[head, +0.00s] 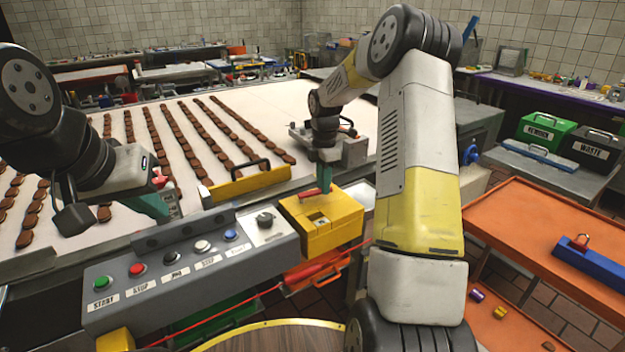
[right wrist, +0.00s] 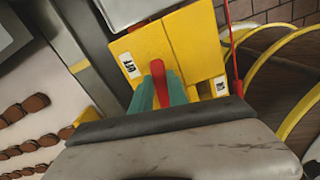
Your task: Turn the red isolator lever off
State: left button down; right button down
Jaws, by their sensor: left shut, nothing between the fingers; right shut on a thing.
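The yellow isolator box (head: 335,228) sits at the right end of the grey control panel (head: 190,268). Its red lever (head: 311,193) shows at the top of the box, below the teal fingers of my right gripper (head: 325,178). In the right wrist view, the red lever (right wrist: 157,80) is between the fingers of my right gripper (right wrist: 160,92), which is shut on it. An OFF label (right wrist: 128,65) is left of the lever and an ON label (right wrist: 220,87) is to its right. My left gripper (head: 158,204) is shut and empty above the conveyor edge.
The panel carries several buttons and a dark knob (head: 265,219). A yellow bar with a black handle (head: 248,184) stands behind the panel. Rows of brown biscuits lie on the white conveyor (head: 330,100). An orange table (head: 530,240) with a blue block (head: 592,263) is at right.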

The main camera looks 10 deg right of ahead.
jog(key=shift+w+n, duration=0.6)
jog(key=shift+n, duration=0.4)
jog(key=shift+a, duration=0.1)
jog(key=c, duration=1.3)
grip_release()
jog(key=shift+r, duration=3.9)
